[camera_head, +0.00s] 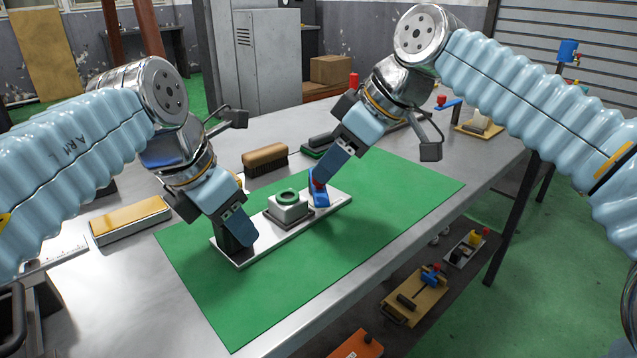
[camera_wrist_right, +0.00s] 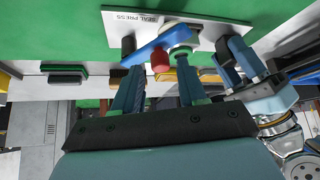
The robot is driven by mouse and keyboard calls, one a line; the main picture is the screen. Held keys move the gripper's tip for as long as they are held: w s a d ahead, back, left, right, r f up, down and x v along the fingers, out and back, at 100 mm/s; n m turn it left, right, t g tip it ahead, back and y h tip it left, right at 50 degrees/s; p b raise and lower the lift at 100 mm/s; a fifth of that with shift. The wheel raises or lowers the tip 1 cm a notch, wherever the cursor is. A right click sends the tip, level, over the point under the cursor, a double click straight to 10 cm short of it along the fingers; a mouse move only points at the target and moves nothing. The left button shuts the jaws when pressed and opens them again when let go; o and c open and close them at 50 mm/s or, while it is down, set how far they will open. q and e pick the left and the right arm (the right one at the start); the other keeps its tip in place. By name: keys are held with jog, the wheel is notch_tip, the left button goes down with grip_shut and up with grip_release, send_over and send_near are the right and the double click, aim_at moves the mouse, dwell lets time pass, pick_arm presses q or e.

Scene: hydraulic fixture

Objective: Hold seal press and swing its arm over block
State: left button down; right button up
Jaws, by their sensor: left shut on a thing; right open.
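The seal press is a pale plate (camera_head: 262,243) lying on the green mat, with a block carrying a green ring (camera_head: 288,197) near its middle. It also shows in the right wrist view, where its plate (camera_wrist_right: 200,17) bears the label "SEAL PRESS". My left gripper (camera_head: 237,238) is shut on the dark grip at the plate's left end. My right gripper (camera_head: 319,187) is open at the other end, beside the block. In the right wrist view the blue swing arm (camera_wrist_right: 145,48) and its red knob (camera_wrist_right: 160,60) are in front of and between the right fingers.
The green mat (camera_head: 375,225) is clear to the right. A brush (camera_head: 265,158) lies behind the press. A yellow-topped block (camera_head: 130,217) lies at left. Other small fixtures (camera_head: 480,126) stand at the far table end and on a lower shelf (camera_head: 415,295).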

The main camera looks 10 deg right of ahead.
jog(key=shift+x, duration=1.1)
grip_shut()
jog(key=a+m+t+h, duration=0.1)
jog(key=a+m, duration=0.1)
jog(key=m, duration=0.1)
jog(key=shift+s, duration=0.1)
jog(key=m, duration=0.1)
jog(key=a+m+t+h, duration=0.1)
jog(key=shift+w+a+m, duration=0.2)
jog(key=shift+a+m, duration=0.1)
jog(key=shift+m, duration=0.1)
jog(key=shift+o, duration=1.2)
grip_release()
jog(key=shift+d, duration=0.15)
jog(key=v, duration=1.2)
